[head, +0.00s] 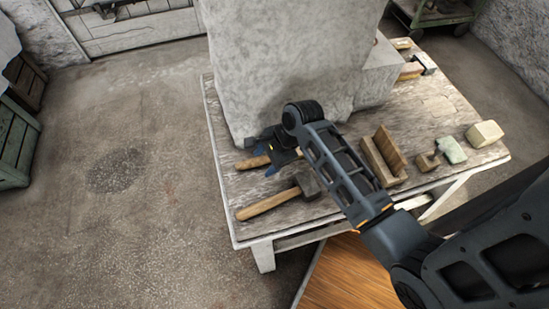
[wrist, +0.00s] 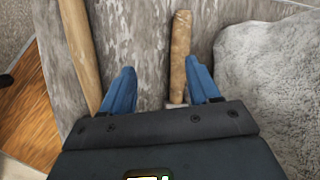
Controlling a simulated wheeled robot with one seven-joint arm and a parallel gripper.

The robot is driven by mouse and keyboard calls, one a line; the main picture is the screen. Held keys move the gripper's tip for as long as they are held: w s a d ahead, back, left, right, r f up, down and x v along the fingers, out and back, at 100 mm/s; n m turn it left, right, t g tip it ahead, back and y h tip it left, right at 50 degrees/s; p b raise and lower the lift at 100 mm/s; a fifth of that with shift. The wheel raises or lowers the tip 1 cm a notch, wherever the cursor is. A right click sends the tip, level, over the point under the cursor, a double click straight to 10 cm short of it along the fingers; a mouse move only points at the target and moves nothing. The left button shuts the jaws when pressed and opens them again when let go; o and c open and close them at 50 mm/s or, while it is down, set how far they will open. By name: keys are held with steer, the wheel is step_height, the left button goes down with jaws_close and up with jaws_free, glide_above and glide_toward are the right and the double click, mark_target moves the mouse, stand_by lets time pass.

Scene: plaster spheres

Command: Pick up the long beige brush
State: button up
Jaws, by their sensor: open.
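A long beige-brown wooden handle, which looks like the brush (head: 253,162), lies on the table beside the big stone block. Its far end is hidden under my gripper, so I cannot see bristles. In the wrist view the handle (wrist: 180,50) stretches away between the two blue fingers, closer to the right one. My gripper (head: 268,160) is open just over it; in the wrist view its fingers (wrist: 162,82) are spread on both sides of the handle, with nothing gripped.
A wooden-handled mallet (head: 268,204) lies nearer the table's front edge; its handle (wrist: 78,50) is left of my fingers. The stone block (head: 285,65) rises close by, at right in the wrist view. Wooden blocks (head: 384,155) and small pieces lie to the right.

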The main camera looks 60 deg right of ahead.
mark_target(255, 160)
steer(key=d+m, duration=0.1)
steer(key=w+d, duration=0.1)
steer(key=w+d+r+m+g+y, duration=0.1)
steer(key=shift+w+d+m, duration=0.1)
steer(key=shift+d+m, duration=0.2)
steer(key=shift+d, duration=0.1)
steer(key=shift+w, duration=0.1)
steer(key=x, duration=0.5)
steer(key=b+x, duration=0.1)
steer(key=x, duration=0.1)
steer(key=shift+w+a+f, duration=0.1)
steer(key=shift+w+a, duration=0.05)
steer(key=shift+a, duration=0.15)
jaws_close()
